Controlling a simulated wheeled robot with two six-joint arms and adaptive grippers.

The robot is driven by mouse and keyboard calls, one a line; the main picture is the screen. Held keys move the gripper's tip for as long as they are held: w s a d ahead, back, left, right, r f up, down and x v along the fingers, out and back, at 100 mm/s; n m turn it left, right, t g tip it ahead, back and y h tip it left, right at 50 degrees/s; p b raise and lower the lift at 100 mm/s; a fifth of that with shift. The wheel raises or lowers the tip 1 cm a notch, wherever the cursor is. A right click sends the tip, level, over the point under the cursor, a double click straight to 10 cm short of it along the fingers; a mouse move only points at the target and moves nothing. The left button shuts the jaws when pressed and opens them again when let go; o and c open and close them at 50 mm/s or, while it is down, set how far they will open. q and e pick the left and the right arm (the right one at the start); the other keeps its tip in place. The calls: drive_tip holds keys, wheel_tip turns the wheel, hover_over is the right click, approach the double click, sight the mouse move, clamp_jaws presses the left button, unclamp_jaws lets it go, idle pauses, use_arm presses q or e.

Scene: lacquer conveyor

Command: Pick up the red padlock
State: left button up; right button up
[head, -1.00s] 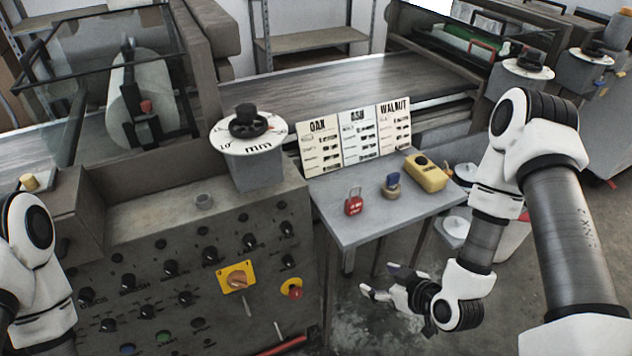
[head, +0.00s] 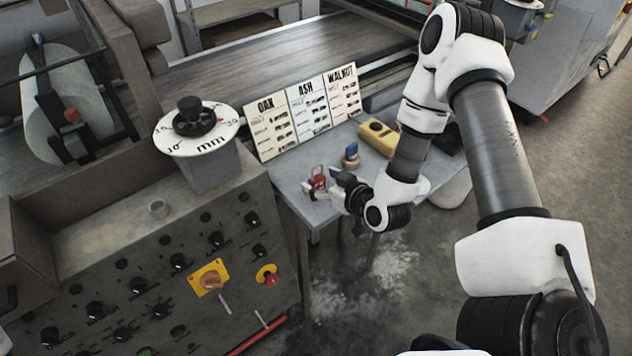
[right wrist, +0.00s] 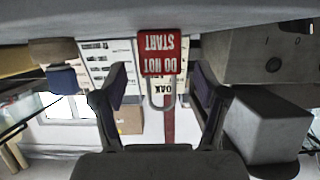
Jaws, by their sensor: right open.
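The red padlock (head: 318,180) stands on the small grey table (head: 290,187), near its front edge in the head view. In the right wrist view, which looks upside down, the padlock (right wrist: 160,52) shows its "DO NOT START" face and grey shackle. My right gripper (head: 322,191) is at the padlock, low over the table. Its open fingers (right wrist: 160,85) are spread to either side of the padlock's line, with clear gaps; the wrist view does not show contact. My left gripper is out of view.
A blue-topped tan roll (head: 351,158) and a yellow device (head: 378,137) are on the table behind the padlock. The OAK, ASH, WALNUT board (head: 305,112) stands at the back. The control cabinet (head: 150,270) with a mm dial (head: 196,128) is at left.

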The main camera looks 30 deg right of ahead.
drive_tip(key=shift+x, duration=1.15)
drive_tip(key=c, duration=1.3)
drive_tip(key=shift+r, duration=0.1)
drive_tip(key=shift+r, duration=0.55)
wheel_tip(320, 180, up, 2)
drive_tip(key=shift+r, duration=0.15)
drive_tip(key=s, duration=0.1)
drive_tip(key=s+a, duration=0.1)
drive_tip(key=s, duration=0.1)
drive_tip(key=s+b, duration=0.1)
drive_tip(key=s, duration=0.1)
drive_tip(key=shift+s+a+r, duration=0.1)
drive_tip(key=shift+s+a, duration=0.1)
drive_tip(key=shift+a, duration=0.05)
drive_tip(key=s+a+r+p, duration=0.1)
drive_tip(key=s+a+p, duration=0.2)
drive_tip(key=s+p, duration=0.7)
